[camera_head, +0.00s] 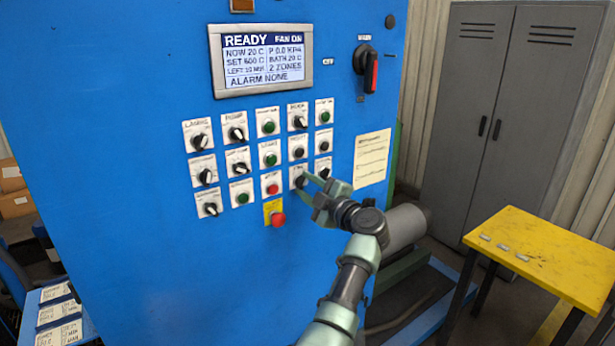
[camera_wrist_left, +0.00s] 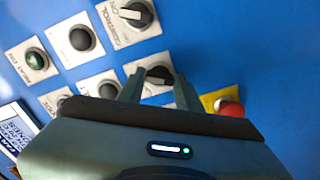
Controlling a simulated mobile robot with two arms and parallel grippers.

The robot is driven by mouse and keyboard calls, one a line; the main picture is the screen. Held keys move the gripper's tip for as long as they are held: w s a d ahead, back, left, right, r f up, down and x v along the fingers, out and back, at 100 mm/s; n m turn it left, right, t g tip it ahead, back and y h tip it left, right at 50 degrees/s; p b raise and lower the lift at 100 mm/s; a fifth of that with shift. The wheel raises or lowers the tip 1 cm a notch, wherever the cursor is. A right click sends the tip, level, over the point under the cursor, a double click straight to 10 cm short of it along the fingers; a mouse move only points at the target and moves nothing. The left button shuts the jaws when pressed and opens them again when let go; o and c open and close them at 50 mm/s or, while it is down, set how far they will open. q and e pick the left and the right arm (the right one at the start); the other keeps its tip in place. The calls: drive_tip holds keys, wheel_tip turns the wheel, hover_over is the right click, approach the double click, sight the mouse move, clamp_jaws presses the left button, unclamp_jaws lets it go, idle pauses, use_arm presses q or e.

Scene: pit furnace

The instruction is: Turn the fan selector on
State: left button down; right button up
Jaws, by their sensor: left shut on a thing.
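The fan selector (camera_head: 297,176) is a black rotary knob on a white plate, low on the blue panel's right side. Its small label is too blurred to read. My left gripper (camera_head: 311,184) is at this knob, with its jaws shut on it and partly covering it. In the left wrist view the black knob with its pale pointer (camera_wrist_left: 158,75) shows between the two fingertips (camera_wrist_left: 158,88). The display (camera_head: 262,60) at the top of the panel reads READY and FAN ON, with ALARM NONE. My right gripper is not in view.
Other selectors and buttons crowd round the knob. A red emergency button on a yellow plate (camera_head: 277,217) sits just below left. A red-handled main switch (camera_head: 370,72) is upper right. A yellow table (camera_head: 545,255) and grey lockers (camera_head: 500,110) stand to the right.

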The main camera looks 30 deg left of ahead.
use_arm(q)
drive_tip(key=shift+f+m, duration=0.1)
drive_tip(key=shift+m, duration=0.2)
drive_tip(key=c, duration=1)
unclamp_jaws()
drive_tip(key=shift+o, duration=0.2)
